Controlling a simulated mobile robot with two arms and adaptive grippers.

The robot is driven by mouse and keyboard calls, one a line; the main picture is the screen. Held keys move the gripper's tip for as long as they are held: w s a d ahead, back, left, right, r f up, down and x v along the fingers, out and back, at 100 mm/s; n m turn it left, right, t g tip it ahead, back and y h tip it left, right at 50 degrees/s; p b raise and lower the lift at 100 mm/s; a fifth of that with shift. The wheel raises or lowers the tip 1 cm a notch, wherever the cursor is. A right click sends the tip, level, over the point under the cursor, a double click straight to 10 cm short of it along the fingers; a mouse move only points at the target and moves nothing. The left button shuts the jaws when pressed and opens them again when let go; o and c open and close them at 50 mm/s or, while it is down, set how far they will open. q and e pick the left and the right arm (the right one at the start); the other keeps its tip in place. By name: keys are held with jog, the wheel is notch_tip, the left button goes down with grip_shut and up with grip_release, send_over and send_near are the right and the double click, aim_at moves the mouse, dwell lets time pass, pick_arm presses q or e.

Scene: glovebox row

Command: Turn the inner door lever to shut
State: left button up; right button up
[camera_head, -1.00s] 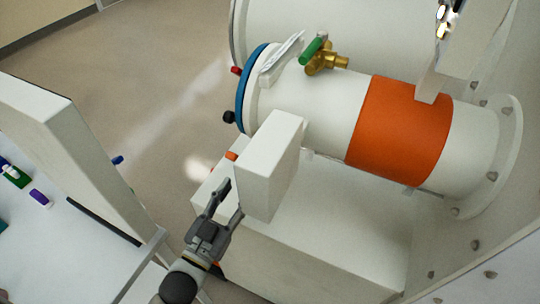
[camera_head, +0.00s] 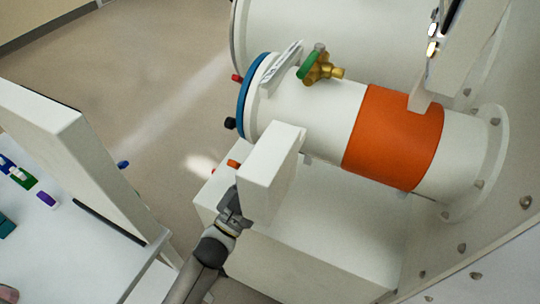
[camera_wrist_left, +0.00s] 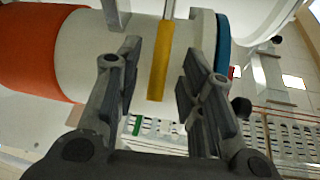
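A yellow bar-shaped lever (camera_wrist_left: 160,62) hangs beside the white cylinder of the small chamber (camera_wrist_left: 90,55) in the left wrist view. It lies between the two fingers of my left gripper (camera_wrist_left: 157,88), which are spread apart with clear gaps on both sides. In the head view my left gripper (camera_head: 232,203) is at the lower left side of a white block (camera_head: 266,180), which partly hides the fingertips. The yellow lever is hidden there. A brass valve with a green handle (camera_head: 312,65) sits on top of the chamber. My right gripper does not show.
The chamber carries an orange band (camera_head: 395,137) and a blue end ring (camera_head: 247,95) with red and black knobs. A white box (camera_head: 310,240) stands below it. At left, a white panel (camera_head: 75,150) borders a bench with small coloured items. Open floor lies between.

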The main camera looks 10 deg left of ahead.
pick_arm(q)
jog(key=shift+w+d+r, duration=0.25)
jog(key=shift+w, duration=0.3)
grip_shut()
